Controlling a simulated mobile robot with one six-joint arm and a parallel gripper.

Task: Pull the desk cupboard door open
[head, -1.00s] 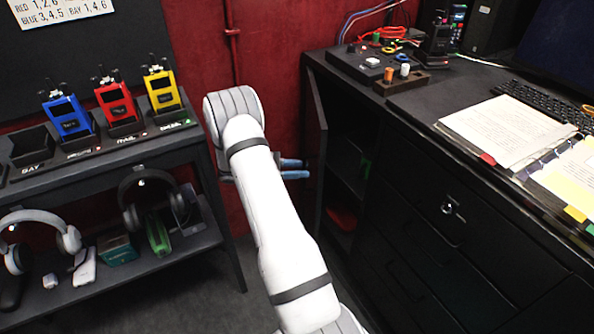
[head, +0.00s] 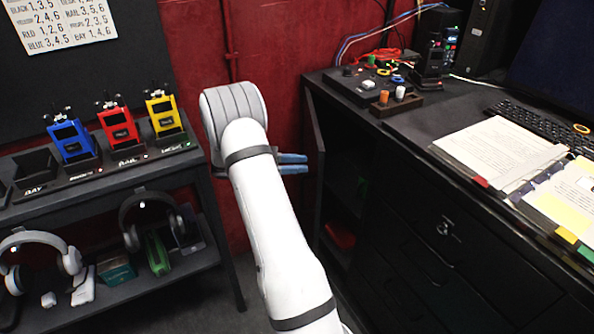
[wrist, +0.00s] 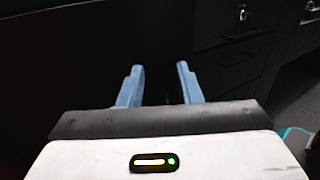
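The black desk cupboard door (head: 316,165) stands open at the left end of the desk, seen nearly edge-on in the head view. The dark shelved cupboard interior (head: 345,190) shows to its right. My gripper (head: 306,163) is just left of the door, its blue fingers pointing right toward the door's left face. Whether they touch it I cannot tell. In the wrist view my gripper (wrist: 160,78) has its two fingers apart with nothing seen between them. A dark surface fills the space ahead of them. The door's handle cannot be made out.
The black desk (head: 440,110) carries a button box (head: 372,86), papers (head: 500,150) and a keyboard (head: 545,125). Drawers (head: 440,240) are below. A rack (head: 225,235) with colored radios and headphones stands left. A red item (head: 340,234) lies inside the cupboard.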

